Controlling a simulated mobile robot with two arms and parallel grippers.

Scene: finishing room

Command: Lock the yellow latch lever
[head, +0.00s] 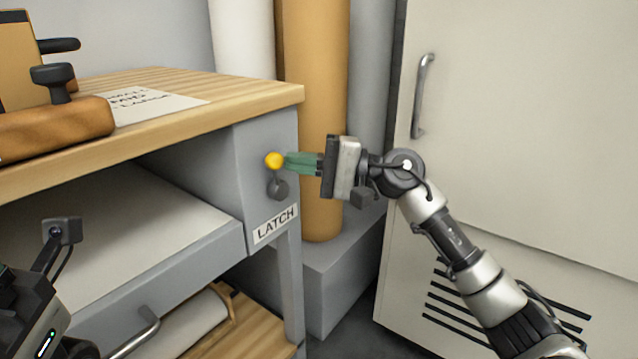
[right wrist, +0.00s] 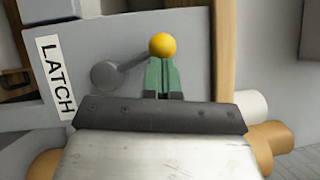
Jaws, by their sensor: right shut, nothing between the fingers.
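The yellow latch lever has a round yellow knob (head: 274,160) on a short stem that rises from a dark grey pivot (head: 278,189) on the grey side panel of the workbench. In the head view the lever stands about upright above the LATCH label (head: 275,225). My right gripper (head: 288,162) is shut, with its green fingertips at the right side of the knob and nothing between them. In the right wrist view the green fingertips (right wrist: 162,62) end right at the knob (right wrist: 162,44); I cannot tell whether they touch. My left gripper's fingers are not visible; part of my left arm shows at lower left.
The workbench (head: 200,95) has a wooden top with a paper sheet (head: 155,107) and a hand plane (head: 50,125). Upright rolls (head: 315,120) stand behind it. A pale cabinet (head: 530,110) with a handle is at right. The open shelf is below the top.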

